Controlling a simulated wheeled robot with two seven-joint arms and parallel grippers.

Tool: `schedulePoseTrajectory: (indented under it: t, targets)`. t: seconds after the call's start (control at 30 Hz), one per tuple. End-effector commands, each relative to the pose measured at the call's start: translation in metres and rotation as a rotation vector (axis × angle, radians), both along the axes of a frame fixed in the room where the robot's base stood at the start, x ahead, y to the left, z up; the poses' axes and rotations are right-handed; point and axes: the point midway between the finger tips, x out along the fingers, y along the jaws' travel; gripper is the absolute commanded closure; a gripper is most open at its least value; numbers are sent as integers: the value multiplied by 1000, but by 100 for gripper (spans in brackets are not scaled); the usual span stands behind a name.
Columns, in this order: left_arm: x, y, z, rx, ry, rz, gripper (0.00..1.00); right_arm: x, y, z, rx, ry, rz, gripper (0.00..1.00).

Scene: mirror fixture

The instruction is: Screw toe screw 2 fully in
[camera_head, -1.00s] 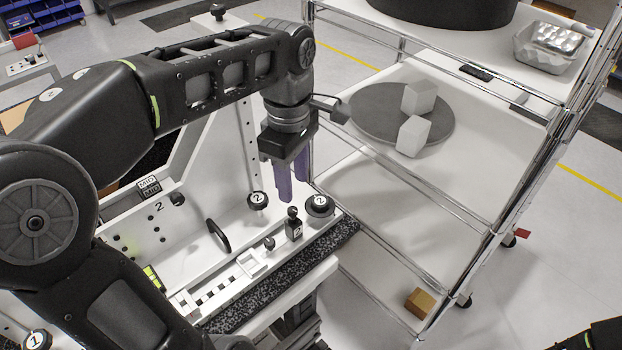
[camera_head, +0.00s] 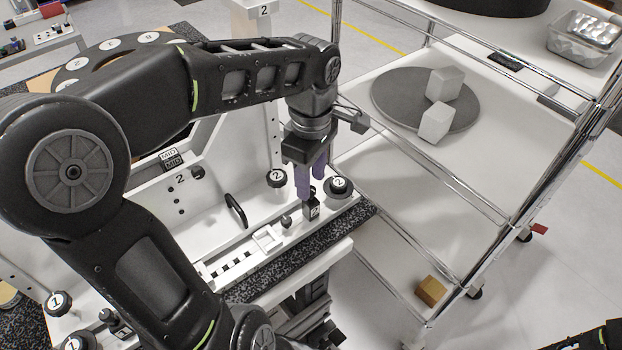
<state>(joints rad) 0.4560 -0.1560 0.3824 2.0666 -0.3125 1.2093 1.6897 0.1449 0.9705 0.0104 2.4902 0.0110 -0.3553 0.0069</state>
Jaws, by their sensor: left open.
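A small black toe block (camera_head: 311,209) with a white label stands on the white fixture's front ledge. Its upper part, where the screw head sits, is partly hidden by my fingers. My left gripper (camera_head: 311,192) points down with its two purple fingers apart, at the top of this block, one finger on each side as far as I can see. I cannot tell whether they touch it. Two round black knobs labelled 2 are close by, one to the left (camera_head: 277,178) and one to the right (camera_head: 339,187). My right gripper is out of view.
A smaller black knob (camera_head: 286,221) is left of the block. A black handle (camera_head: 236,210) stands farther left on the white fixture (camera_head: 205,225). A chrome-railed cart (camera_head: 400,180) with a grey disc (camera_head: 395,100) and white cubes (camera_head: 436,121) stands close on the right.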

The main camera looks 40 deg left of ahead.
Motion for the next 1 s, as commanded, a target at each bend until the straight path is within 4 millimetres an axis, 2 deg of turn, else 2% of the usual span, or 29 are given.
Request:
schedulePoseTrajectory:
  t: [0.13,0.4,0.9,1.0]
  targets:
    - [0,0,-12,-1,1,0,59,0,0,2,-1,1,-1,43]
    - [0,0,-14,-1,-1,0,59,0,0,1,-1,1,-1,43]
    - [0,0,-13,-1,-1,0,99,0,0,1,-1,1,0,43]
    - [0,0,-13,-1,-1,0,100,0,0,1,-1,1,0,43]
